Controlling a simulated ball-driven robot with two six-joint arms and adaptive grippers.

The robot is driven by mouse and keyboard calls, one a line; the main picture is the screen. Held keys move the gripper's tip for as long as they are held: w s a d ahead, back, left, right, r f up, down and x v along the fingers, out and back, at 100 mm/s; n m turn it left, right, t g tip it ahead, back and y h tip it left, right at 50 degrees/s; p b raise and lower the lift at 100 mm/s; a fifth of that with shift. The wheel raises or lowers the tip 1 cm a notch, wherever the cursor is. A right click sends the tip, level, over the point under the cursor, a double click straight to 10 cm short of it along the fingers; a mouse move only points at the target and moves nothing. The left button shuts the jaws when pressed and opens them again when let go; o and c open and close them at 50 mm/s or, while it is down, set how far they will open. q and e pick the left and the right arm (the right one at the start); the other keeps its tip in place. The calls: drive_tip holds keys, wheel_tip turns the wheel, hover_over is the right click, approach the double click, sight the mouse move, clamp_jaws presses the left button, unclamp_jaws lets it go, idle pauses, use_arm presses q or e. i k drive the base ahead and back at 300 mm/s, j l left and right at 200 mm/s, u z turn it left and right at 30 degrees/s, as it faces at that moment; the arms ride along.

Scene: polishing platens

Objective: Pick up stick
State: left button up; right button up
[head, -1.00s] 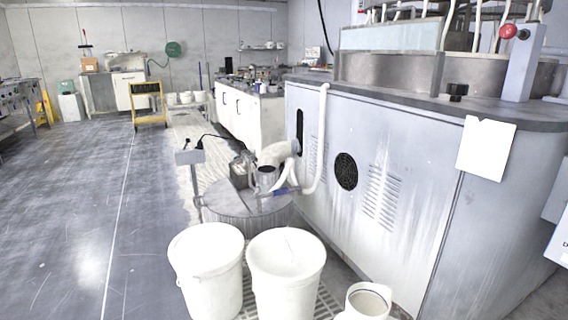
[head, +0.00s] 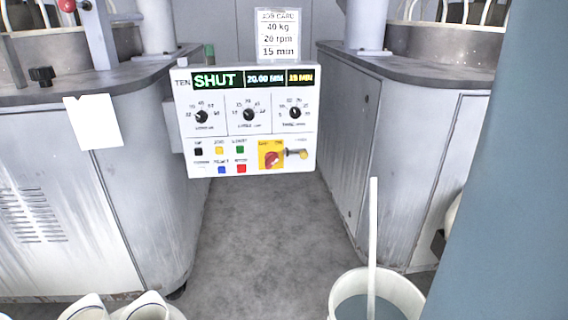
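A long, thin white stick (head: 373,230) stands nearly upright in a white bucket (head: 345,284) at the bottom right of the head view. Its lower end goes into grey liquid in the bucket, and its upper part rises clear above the rim. Neither of my grippers shows in the head view.
A control panel (head: 247,120) reading SHUT hangs between two grey polishing machines, the left one (head: 60,230) and the right one (head: 345,150). Bare floor (head: 270,240) lies between them. White containers (head: 85,308) stand at bottom left. A blue-grey surface (head: 510,190) blocks the right side.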

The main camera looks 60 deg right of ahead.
sight(374, 180)
drive_tip(key=l+z, duration=0.2)
drive_tip(key=z, duration=2.4)
